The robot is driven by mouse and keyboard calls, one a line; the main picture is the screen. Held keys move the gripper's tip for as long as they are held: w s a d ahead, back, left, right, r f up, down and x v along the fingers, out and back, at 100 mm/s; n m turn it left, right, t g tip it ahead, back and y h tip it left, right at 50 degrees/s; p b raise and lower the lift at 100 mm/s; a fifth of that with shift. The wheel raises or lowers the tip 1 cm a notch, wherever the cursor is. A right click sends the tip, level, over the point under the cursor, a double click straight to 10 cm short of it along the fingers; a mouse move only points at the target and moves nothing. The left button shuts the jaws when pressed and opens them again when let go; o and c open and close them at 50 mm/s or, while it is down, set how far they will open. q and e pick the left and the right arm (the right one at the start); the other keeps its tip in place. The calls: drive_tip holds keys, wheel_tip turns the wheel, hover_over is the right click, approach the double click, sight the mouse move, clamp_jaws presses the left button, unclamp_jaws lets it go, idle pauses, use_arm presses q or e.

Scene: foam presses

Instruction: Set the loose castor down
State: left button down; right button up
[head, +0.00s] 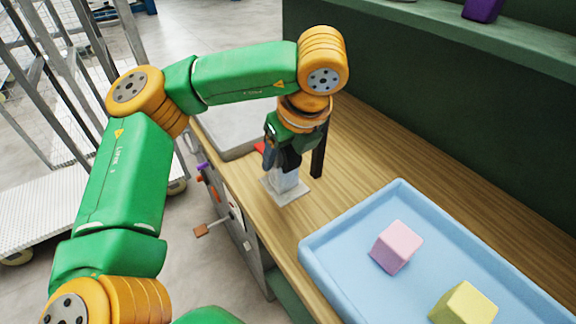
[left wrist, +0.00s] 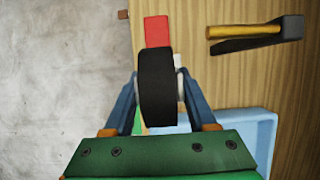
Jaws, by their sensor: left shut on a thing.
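The castor, with its black wheel (left wrist: 157,95), is between the two blue fingers of my left gripper (head: 282,160) in the left wrist view. The gripper is shut on it, over the wooden bench (head: 345,125). In the head view the gripper mostly hides the wheel. A pale block on a flat grey plate (head: 292,193) shows directly below the fingers; I cannot tell if it is part of the castor or whether it touches the bench. My right gripper is not in view.
A light blue tray (head: 322,240) holds a pink block (head: 396,246) and a yellow block (head: 463,303). A red piece (left wrist: 157,31) shows beyond the wheel. A green wall stands behind the bench.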

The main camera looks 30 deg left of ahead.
use_arm(q)
drive_tip(key=w+a+f, duration=0.1)
drive_tip(key=w+f, duration=0.1)
drive_tip(key=f, duration=0.1)
drive_tip(key=w+a+f+p, duration=0.1)
drive_tip(key=f, duration=0.2)
drive_tip(key=w+a+f, duration=0.1)
drive_tip(key=w+f, duration=0.1)
drive_tip(key=f, duration=0.1)
drive_tip(key=shift+w+f, duration=0.35)
drive_tip(key=shift+c, duration=1)
unclamp_jaws()
drive_tip(key=shift+r, duration=0.1)
drive_tip(key=v, duration=1.2)
